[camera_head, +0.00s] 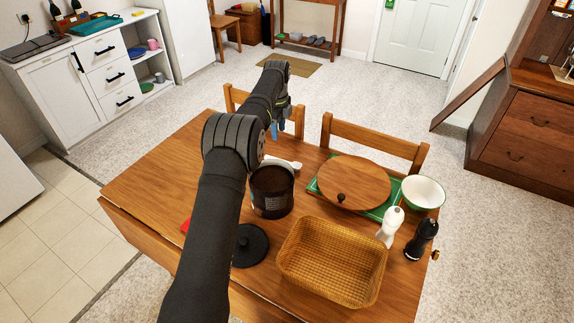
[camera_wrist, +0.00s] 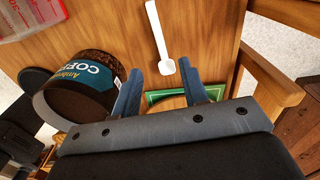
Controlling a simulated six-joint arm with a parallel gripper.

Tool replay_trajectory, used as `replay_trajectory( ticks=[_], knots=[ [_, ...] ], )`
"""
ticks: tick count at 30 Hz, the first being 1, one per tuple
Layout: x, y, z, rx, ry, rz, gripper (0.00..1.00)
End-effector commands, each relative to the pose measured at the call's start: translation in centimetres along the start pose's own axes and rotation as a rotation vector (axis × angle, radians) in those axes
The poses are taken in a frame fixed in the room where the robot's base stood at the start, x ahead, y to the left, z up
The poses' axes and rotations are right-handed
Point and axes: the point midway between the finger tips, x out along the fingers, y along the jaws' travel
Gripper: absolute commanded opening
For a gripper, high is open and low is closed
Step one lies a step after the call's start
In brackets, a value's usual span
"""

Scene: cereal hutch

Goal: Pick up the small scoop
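A small white scoop (camera_wrist: 157,30) lies on the wooden table, its long handle pointing away and its small cup (camera_wrist: 168,67) nearest me in the wrist view. In the head view the scoop (camera_head: 294,164) shows just behind the coffee canister (camera_head: 272,196), partly hidden by the canister and my arm. My gripper (camera_wrist: 161,70) is open and empty, its two blue fingers apart. In the wrist view the scoop's cup appears between the fingertips. In the head view my gripper (camera_head: 277,129) seems to be above the table beyond the scoop; I cannot tell the exact height.
The coffee canister (camera_wrist: 85,85) stands close to my left finger in the wrist view. A round wooden lid (camera_head: 350,180) rests over a green tray (camera_head: 382,212) to the right. A wicker basket (camera_head: 333,262), black lid (camera_head: 250,245), bowl (camera_head: 423,192) and two shakers stand nearby. Chairs border the far edge.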

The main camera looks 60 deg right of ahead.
Motion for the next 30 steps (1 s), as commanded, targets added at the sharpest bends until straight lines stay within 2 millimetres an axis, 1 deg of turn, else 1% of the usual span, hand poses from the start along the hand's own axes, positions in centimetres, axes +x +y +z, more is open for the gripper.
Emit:
replay_trajectory(
  ticks=[1, 3, 6, 9, 12, 17, 20, 27, 30],
  knots=[
    [1.4, 0.1, 0.0, 0.000, 0.001, 0.005, 0.40],
    [2.9, 0.1, 0.0, 0.000, 0.000, 0.003, 0.40],
    [5.0, 0.1, 0.0, 0.000, 0.000, 0.004, 0.40],
    [6.7, 0.1, 0.0, 0.000, -0.001, 0.002, 0.40],
    [7.8, 0.0, 0.0, 0.000, -0.002, 0.001, 0.40],
    [8.5, 0.1, 0.1, 0.000, -0.002, 0.001, 0.40],
    [9.2, 0.2, 0.2, -0.001, -0.001, 0.002, 0.40],
    [12.8, 0.3, 0.5, 0.000, -0.001, 0.001, 0.40],
    [13.5, 0.3, 0.4, 0.001, -0.001, 0.000, 0.40]
  ],
)
